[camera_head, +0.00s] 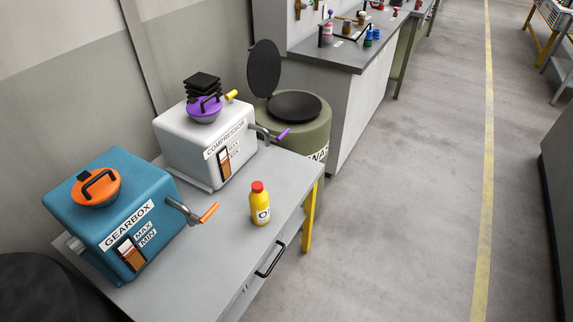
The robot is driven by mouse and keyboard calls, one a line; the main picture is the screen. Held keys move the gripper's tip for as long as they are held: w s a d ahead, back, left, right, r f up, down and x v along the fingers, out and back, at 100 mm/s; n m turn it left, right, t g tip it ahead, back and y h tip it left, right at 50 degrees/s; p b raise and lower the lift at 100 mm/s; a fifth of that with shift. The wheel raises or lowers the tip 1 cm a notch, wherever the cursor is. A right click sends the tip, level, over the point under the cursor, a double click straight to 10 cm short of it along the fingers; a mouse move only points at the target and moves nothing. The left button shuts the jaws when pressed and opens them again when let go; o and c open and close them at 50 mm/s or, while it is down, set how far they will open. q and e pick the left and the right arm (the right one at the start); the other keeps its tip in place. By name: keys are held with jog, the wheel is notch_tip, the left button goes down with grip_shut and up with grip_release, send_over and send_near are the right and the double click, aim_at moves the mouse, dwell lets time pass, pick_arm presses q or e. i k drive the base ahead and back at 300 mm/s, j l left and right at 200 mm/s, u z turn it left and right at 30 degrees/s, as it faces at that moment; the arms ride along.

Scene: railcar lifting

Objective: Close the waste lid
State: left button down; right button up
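The waste bin (302,135) is a round olive-green drum behind the far end of the grey table. Part of its white label shows, cut off by the table side. Its round black lid (264,68) stands raised, nearly upright, at the back left of the rim. The top of the bin shows a dark round opening (295,106); I cannot tell what is inside. Neither of my grippers is in view.
A grey table (225,222) holds a blue gearbox unit (110,210), a white compressor unit (203,145) and a yellow bottle with a red cap (260,205). A workbench (345,50) stands behind the bin. Open floor (405,200) lies to the right.

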aim_at(264, 66)
jog(key=i+l+u, duration=0.15)
jog(key=i+l, duration=0.25)
jog(key=i+l+u, duration=0.1)
jog(key=i+l, duration=0.25)
jog(key=i+l+u, duration=0.15)
jog(key=i+l, duration=0.25)
jog(key=i+l+u, duration=0.1)
jog(key=i+l, duration=0.2)
jog(key=l, duration=0.3)
jog(key=i+l+u, duration=0.15)
jog(key=i+l, duration=0.2)
jog(key=l, duration=0.15)
